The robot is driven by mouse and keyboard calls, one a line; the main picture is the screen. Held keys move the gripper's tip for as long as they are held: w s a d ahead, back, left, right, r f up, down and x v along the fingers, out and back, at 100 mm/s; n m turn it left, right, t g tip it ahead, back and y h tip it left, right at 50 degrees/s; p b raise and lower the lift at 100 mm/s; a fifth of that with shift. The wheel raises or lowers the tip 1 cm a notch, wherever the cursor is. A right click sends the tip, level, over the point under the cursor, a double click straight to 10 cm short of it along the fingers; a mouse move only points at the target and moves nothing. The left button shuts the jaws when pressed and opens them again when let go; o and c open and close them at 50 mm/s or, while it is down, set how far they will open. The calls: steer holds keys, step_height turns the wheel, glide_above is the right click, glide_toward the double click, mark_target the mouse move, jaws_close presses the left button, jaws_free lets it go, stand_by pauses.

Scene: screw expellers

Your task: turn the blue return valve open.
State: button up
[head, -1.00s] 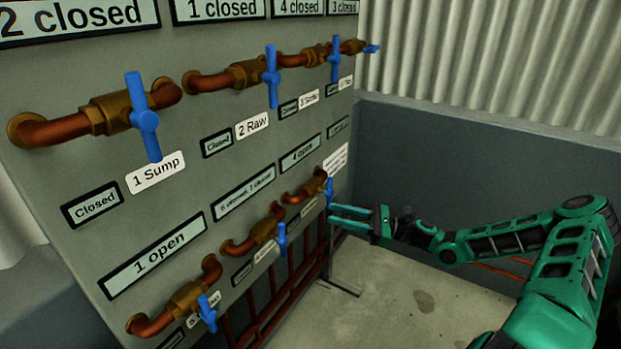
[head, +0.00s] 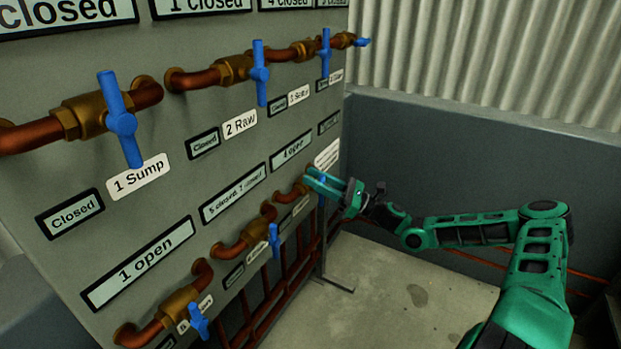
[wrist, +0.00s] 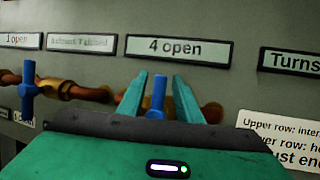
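The lower row has three blue valve handles on copper pipe with brass bodies. Their name plates are too small or hidden to read, so I cannot confirm which is marked return. My gripper (head: 312,176) is at the far-right one, whose handle (head: 322,190) is partly hidden by the fingers. In the wrist view that blue handle (wrist: 157,92) stands upright between the two teal fingers of my gripper (wrist: 160,84), with a gap on each side. The gripper is open. The plate above this handle reads "4 open" (wrist: 178,48).
The other lower handles are a middle one (head: 274,240) and a near one (head: 199,321). The upper row has several blue handles, including 1 Sump (head: 122,122) and 2 Raw (head: 260,73). A grey wall (head: 440,150) stands behind; concrete floor (head: 390,290) is free at the right.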

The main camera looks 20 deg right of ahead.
steer(key=shift+x, duration=0.9)
